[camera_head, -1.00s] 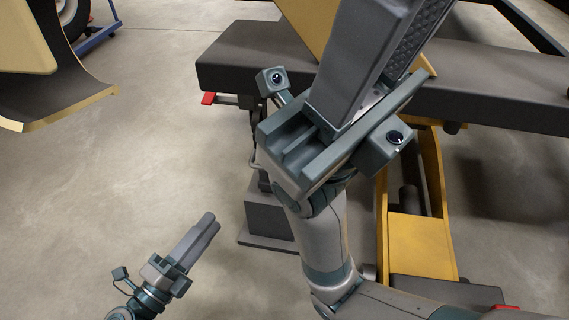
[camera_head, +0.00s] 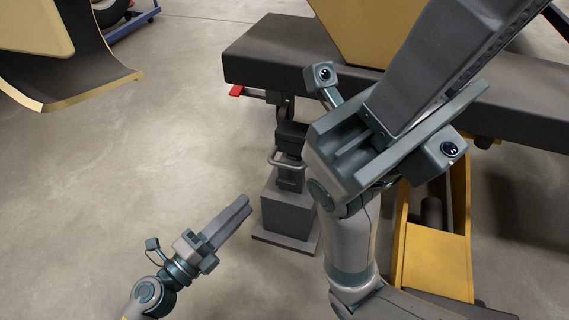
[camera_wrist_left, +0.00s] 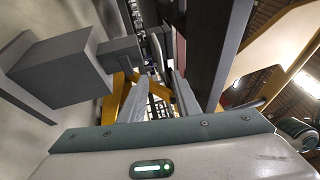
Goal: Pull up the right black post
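A black post-like part (camera_head: 291,138) with a curved metal handle stands on a grey box-shaped pedestal (camera_head: 288,216), under the dark beam. I cannot tell if it is the right black post; no second one shows clearly. My left gripper (camera_head: 245,203) is at the lower left in the head view, left of the pedestal and apart from it. In the left wrist view its two fingers (camera_wrist_left: 164,82) show a gap with nothing held. My right gripper (camera_head: 490,15) is large and close to the head camera, right of the post. Its fingertips are cut off at the top.
A long dark beam (camera_head: 270,60) crosses behind the post, with a red piece (camera_head: 237,90) under its left end. A yellow frame (camera_head: 437,262) is at the right. A curved yellow-edged shell (camera_head: 100,88) hangs at upper left. Concrete floor (camera_head: 130,160) is clear.

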